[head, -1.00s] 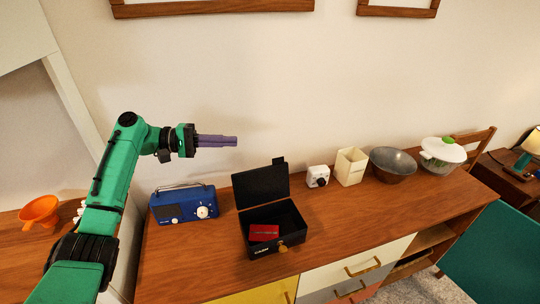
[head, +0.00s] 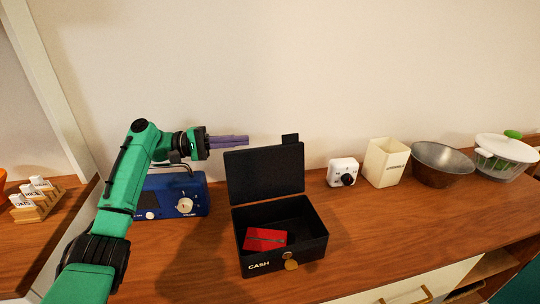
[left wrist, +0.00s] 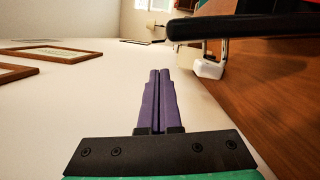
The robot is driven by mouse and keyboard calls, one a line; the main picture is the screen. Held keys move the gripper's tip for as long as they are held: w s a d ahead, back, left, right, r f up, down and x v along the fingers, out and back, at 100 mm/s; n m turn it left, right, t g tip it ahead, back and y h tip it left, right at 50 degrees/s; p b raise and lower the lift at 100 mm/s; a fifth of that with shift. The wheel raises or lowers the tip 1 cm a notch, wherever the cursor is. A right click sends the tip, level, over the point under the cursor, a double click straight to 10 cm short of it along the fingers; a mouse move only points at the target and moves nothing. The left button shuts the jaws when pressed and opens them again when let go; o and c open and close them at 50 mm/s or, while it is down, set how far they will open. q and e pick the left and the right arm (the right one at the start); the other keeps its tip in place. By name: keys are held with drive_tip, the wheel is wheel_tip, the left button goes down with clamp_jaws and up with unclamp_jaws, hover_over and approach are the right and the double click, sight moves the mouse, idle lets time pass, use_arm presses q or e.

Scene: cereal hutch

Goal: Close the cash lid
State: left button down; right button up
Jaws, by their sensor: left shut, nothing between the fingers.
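The black cash box (head: 318,247) stands on the wooden hutch top with its lid (head: 264,175) raised and leaning slightly back. A red item (head: 265,239) lies inside the box. My left gripper (head: 246,141) is shut and empty, pointing right, near the upper left corner of the raised lid. Whether it touches the lid is not clear. In the left wrist view my purple fingers (left wrist: 158,73) are together, and the lid's dark edge (left wrist: 235,25) shows at upper right. My right gripper is not in view.
A blue radio (head: 187,202) stands behind my left arm, left of the box. To the right are a white timer-like cube (head: 342,171), a cream container (head: 385,163), a metal bowl (head: 441,165) and a white-lidded spinner (head: 505,150). The wooden top (head: 375,232) is clear right of the box.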

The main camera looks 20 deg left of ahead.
use_arm(q)
drive_tip(key=p+x, duration=0.3)
drive_tip(key=x, duration=0.7)
drive_tip(key=shift+r, duration=0.25)
drive_tip(key=shift+s, duration=0.15)
